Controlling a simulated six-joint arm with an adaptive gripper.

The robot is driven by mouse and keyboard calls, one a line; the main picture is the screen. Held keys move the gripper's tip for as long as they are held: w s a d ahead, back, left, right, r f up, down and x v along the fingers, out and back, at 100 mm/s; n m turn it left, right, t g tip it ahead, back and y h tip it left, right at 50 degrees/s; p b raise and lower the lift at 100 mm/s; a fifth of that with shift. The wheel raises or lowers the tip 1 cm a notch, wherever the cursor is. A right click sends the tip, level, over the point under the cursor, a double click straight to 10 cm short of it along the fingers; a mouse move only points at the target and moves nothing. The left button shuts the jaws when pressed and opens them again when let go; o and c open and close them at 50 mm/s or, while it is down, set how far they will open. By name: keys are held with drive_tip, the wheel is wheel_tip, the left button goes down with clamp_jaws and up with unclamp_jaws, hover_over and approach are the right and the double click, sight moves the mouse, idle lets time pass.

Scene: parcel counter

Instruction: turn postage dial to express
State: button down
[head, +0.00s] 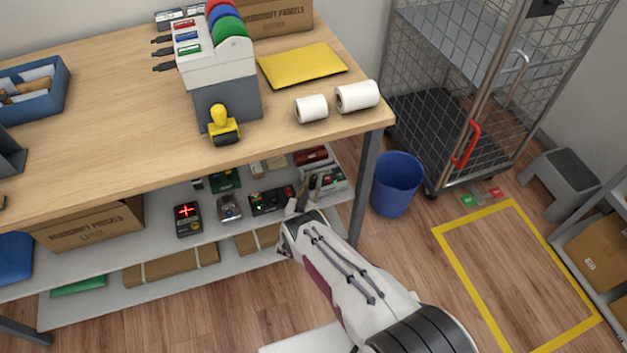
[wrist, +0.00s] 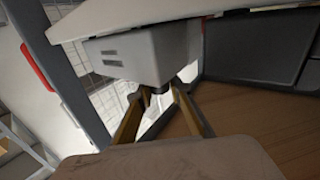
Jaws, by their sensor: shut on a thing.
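In the wrist view, a pale grey box (wrist: 150,50) with dark slots hangs under a light tabletop edge. A small dark knob (wrist: 157,91) shows on its lower side, apparently the postage dial. My gripper (wrist: 160,93) is shut on this knob, one finger on each side. No dial markings or pointer can be read, so its setting cannot be told. In the head view my gripper (head: 303,195) is below the counter's front right, by the shelf. The grey box and the knob are hidden by the counter there.
The wooden counter (head: 110,110) lies above my gripper, with its leg (head: 364,185) close on the right. The lower shelf (head: 215,258) holds several small devices and parcels. A blue bin (head: 397,183) and wire cage trolley (head: 455,100) stand right. Floor inside the yellow outline is clear.

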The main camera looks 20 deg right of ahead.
drive_tip(key=shift+r, duration=0.1)
drive_tip(key=c, duration=2.1)
unclamp_jaws()
drive_tip(key=shift+a, duration=0.15)
drive_tip(key=v, duration=1.1)
drive_tip(key=shift+s+a, duration=0.2)
drive_tip(key=shift+s, duration=0.15)
